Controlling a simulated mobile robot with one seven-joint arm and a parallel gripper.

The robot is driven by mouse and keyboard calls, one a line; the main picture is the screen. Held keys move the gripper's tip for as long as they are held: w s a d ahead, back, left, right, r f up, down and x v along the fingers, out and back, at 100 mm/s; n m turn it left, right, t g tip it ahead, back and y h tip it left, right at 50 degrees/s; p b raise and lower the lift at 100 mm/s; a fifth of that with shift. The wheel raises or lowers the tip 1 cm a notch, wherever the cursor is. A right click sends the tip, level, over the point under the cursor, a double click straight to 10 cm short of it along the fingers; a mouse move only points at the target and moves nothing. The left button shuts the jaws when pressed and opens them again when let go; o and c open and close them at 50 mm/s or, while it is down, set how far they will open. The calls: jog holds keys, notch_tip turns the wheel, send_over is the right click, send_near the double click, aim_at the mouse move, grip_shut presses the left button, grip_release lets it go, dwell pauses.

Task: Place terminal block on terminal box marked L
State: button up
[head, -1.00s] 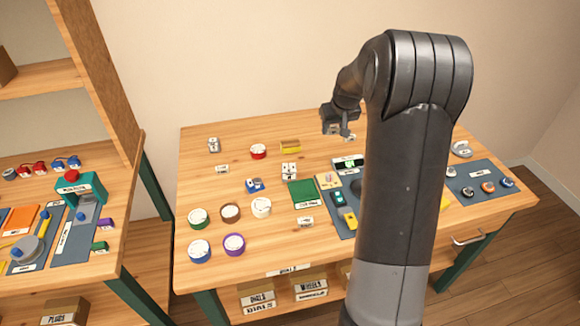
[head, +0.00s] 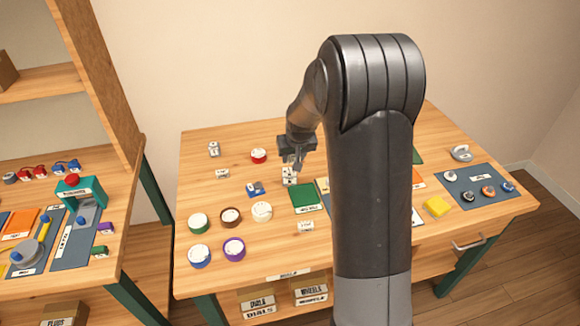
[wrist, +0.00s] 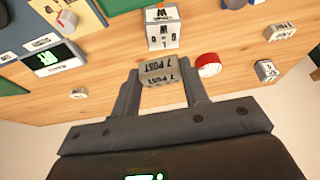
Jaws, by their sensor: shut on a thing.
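My gripper (wrist: 160,82) is shut on a small grey block (wrist: 158,71) with a dark printed label that seems to read "POST". In the head view my gripper (head: 297,160) hangs over the back middle of the table, just above or behind a white box. That white box (wrist: 163,28) stands beyond the held block in the wrist view and carries dark letters, one of which may be L. It also shows in the head view (head: 289,177), partly covered by my gripper. I cannot tell the exact gap between block and box.
A red round container (wrist: 207,64) and small labelled blocks (wrist: 280,32) (wrist: 266,70) stand near the box.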

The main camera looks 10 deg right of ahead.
aim_at(291, 163)
jog(key=shift+w+a+f, duration=0.35)
jog(key=shift+a+f, duration=0.1)
jog(key=shift+a, duration=0.05)
jog(key=shift+f, duration=1.95)
jog(key=shift+f, duration=0.1)
jog(key=o, duration=1)
jog(key=shift+c, duration=0.2)
jog(key=v, duration=1.3)
jog(key=s+a+r, duration=0.1)
jog(key=s+r, duration=0.4)
jog(key=s, duration=0.3)
jog(key=s+a+r, duration=0.1)
jog(key=s+r, duration=0.5)
jog(key=s, duration=0.2)
jog(key=s+a+r+t, duration=0.1)
jog(key=s, duration=1.5)
